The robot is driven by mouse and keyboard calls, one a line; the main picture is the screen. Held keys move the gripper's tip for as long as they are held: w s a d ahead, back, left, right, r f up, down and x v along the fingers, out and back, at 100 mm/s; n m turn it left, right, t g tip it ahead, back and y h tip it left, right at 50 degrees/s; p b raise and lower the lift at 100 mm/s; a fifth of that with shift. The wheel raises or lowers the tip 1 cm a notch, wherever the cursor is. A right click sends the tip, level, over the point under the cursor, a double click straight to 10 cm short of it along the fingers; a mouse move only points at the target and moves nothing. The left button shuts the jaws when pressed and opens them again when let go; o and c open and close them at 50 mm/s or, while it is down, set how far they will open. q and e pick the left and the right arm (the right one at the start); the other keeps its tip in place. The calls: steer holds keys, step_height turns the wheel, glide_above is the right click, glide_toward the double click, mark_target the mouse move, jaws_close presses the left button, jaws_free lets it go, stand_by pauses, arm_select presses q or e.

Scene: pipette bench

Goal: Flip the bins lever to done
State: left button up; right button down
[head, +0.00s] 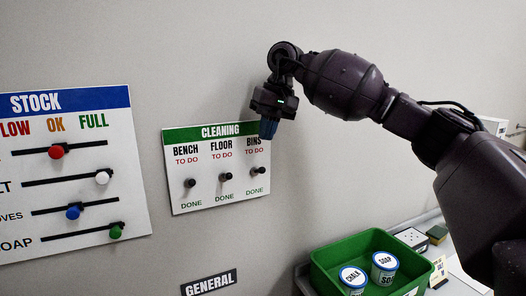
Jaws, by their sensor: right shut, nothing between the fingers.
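The white cleaning board (208,204) with a green header hangs on the wall, left of centre. It has columns for bench, floor and bins, with "TO DO" above and "DONE" below. The bins lever (259,170) is a small dark knob in the right column, between the two labels; I cannot tell which way it is set. My right gripper (268,130) reaches in from the right and points down. It is shut and empty, above the bins lever and apart from it in the picture, by the "BINS" label. My left gripper is not in view.
The bench lever (190,183) and floor lever (226,176) are beside the bins lever. A stock board (75,185) with coloured sliders hangs at left. A green bin (325,268) with labelled tins stands on the counter below. The wall between is clear.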

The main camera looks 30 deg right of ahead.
mark_target(263, 168)
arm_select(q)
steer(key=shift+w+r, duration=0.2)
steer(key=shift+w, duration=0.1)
arm_select(e)
steer(key=d+r, duration=0.1)
steer(key=d+r+h, duration=0.1)
steer(key=shift+r, duration=0.4)
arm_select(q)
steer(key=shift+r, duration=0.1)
arm_select(e)
steer(key=shift+f, duration=0.15)
steer(key=f, duration=0.3)
steer(key=w+a+f, duration=0.1)
steer(key=f, duration=0.1)
steer(key=f+p, duration=0.1)
steer(key=f, duration=0.2)
steer(key=shift+w+a+f, duration=0.15)
steer(key=shift+w+f, duration=0.05)
steer(key=shift+f, duration=0.1)
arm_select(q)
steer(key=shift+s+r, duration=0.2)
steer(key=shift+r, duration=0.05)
arm_select(e)
steer(key=shift+a+f, duration=0.1)
steer(key=shift+f, duration=0.4)
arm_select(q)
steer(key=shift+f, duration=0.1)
